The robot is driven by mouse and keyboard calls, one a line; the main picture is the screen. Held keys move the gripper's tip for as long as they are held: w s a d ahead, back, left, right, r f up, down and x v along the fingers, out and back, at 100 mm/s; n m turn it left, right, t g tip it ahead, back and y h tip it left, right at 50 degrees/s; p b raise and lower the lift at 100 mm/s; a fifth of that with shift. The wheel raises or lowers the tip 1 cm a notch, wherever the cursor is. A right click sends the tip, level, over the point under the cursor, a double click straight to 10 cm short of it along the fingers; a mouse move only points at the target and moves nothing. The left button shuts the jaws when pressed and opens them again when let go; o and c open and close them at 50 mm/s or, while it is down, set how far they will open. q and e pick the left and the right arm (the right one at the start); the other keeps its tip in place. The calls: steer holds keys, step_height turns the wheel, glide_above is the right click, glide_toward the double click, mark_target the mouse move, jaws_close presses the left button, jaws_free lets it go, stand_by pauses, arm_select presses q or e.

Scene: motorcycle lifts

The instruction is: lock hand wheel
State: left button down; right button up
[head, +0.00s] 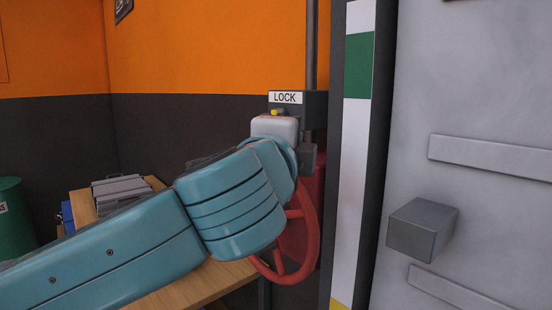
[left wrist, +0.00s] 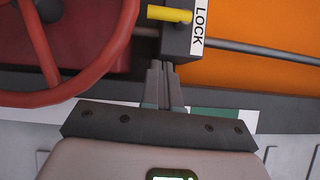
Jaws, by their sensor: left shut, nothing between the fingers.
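The red hand wheel (head: 313,240) stands behind my left arm, which hides much of it. In the left wrist view the wheel (left wrist: 97,72) fills the upper left, with its rim and a spoke showing. A dark grey lock block (head: 313,104) with a white LOCK label (head: 285,98) sits above the wheel. A small yellow pin (head: 277,112) sticks out of it; the pin (left wrist: 170,14) also shows in the left wrist view. My left gripper (left wrist: 161,68) is shut and empty, its fingertips close to the block's lower edge; contact cannot be told. My right gripper is out of view.
A wooden table (head: 185,289) with grey cases (head: 122,190) stands behind my left arm. A green drum (head: 12,215) is at the far left. A striped post (head: 357,150) and a grey panel with a protruding block (head: 422,229) stand on the right.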

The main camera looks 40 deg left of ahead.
arm_select(q)
steer(key=v, duration=0.7)
steer(key=shift+s, duration=0.5)
steer(key=shift+f, duration=0.1)
